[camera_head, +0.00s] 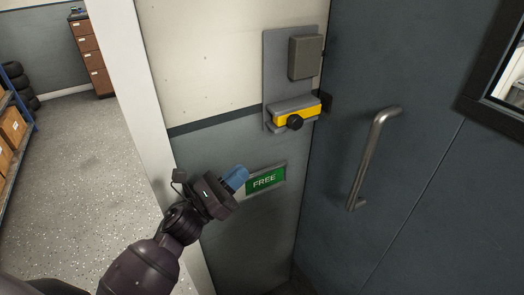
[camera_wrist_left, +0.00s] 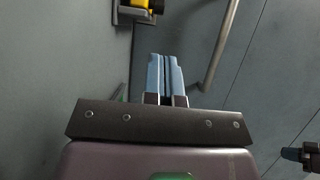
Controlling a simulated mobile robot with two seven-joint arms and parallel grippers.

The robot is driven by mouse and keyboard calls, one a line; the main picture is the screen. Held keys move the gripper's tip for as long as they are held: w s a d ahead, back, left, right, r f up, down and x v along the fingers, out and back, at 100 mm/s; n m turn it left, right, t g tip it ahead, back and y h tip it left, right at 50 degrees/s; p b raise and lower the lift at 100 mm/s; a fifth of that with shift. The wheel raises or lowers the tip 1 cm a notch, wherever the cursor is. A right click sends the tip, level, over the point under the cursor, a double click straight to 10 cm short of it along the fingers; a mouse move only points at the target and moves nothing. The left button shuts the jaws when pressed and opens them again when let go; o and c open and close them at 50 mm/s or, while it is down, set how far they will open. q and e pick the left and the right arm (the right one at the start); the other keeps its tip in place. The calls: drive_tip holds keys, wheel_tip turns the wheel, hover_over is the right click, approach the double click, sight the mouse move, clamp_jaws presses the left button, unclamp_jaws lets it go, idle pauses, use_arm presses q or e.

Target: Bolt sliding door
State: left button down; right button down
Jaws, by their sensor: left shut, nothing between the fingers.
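The grey sliding door (camera_head: 400,200) fills the right of the head view, with a long metal bar handle (camera_head: 371,160). A yellow bolt (camera_head: 307,114) with a black knob (camera_head: 295,122) sits in a grey bracket plate (camera_head: 275,75) on the wall beside the door; the bolt also shows at the top of the left wrist view (camera_wrist_left: 140,4). My left gripper (camera_head: 238,178) is below and left of the bolt, apart from it, in front of the green FREE sign (camera_head: 265,181). Its blue fingers (camera_wrist_left: 166,78) are shut and empty.
A grey box (camera_head: 306,57) is fixed above the bolt. A window (camera_head: 508,75) is in the door at the upper right. At the left are shelves with boxes (camera_head: 12,127), tyres (camera_head: 19,85) and a brown cabinet (camera_head: 92,55). The speckled floor (camera_head: 85,170) there is clear.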

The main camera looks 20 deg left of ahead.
sight(295, 129)
use_arm(q)
drive_tip(key=p+x, duration=0.2)
drive_tip(key=x, duration=1.1)
drive_tip(key=shift+w+p, duration=0.2)
drive_tip(key=shift+p, duration=0.15)
drive_tip(key=shift+d+r, duration=0.1)
drive_tip(key=shift+w+d+b, duration=0.55)
drive_tip(key=shift+w+b, duration=0.05)
drive_tip(key=shift+w, duration=0.1)
drive_tip(key=shift+w+d, duration=0.25)
drive_tip(key=shift+w, duration=0.15)
drive_tip(key=shift+s, duration=0.1)
drive_tip(key=shift+a, duration=0.1)
